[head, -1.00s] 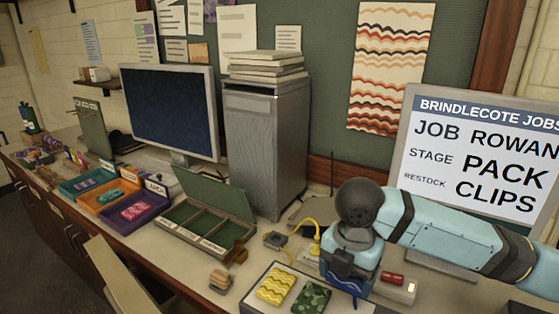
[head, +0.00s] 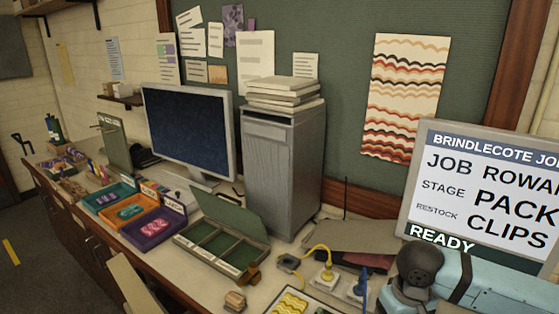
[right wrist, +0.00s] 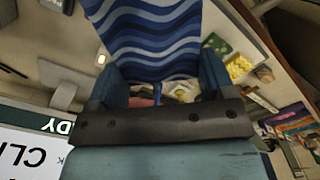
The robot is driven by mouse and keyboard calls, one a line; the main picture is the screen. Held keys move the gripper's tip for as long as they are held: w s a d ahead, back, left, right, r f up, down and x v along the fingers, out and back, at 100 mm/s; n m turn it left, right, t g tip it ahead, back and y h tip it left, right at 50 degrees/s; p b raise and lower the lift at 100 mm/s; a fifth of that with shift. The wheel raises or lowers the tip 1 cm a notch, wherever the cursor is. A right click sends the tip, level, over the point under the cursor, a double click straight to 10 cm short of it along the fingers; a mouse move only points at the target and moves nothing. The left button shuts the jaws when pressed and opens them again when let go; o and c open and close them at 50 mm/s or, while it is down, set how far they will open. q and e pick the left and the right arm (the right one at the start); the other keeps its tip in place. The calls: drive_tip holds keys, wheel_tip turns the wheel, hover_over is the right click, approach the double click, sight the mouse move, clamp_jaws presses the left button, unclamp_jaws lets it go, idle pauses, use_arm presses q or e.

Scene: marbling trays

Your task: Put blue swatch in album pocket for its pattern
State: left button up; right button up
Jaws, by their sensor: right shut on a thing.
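The blue swatch (right wrist: 155,35), with dark and light wavy stripes, fills the top middle of the right wrist view. My right gripper (right wrist: 160,82) is shut on it, the fingers at either side of its near end. In the head view only part of the right arm shows at the lower right; the gripper and blue swatch are out of frame. A green open case with three labelled compartments (head: 239,272), seemingly the album, lies in the middle of the bench with its lid raised. The compartments look empty, and their labels are too small to read. My left gripper is not in view.
A yellow wavy swatch (head: 289,303) lies at the bottom edge. Orange (head: 130,212) and purple (head: 152,230) trays stand left, a grey cabinet (head: 280,175) behind.

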drive_tip(key=shift+s+d+m, duration=0.1)
drive_tip(key=shift+d+m, duration=0.25)
drive_tip(key=shift+m, duration=0.55)
drive_tip(key=shift+f, duration=0.15)
idle(0.4)
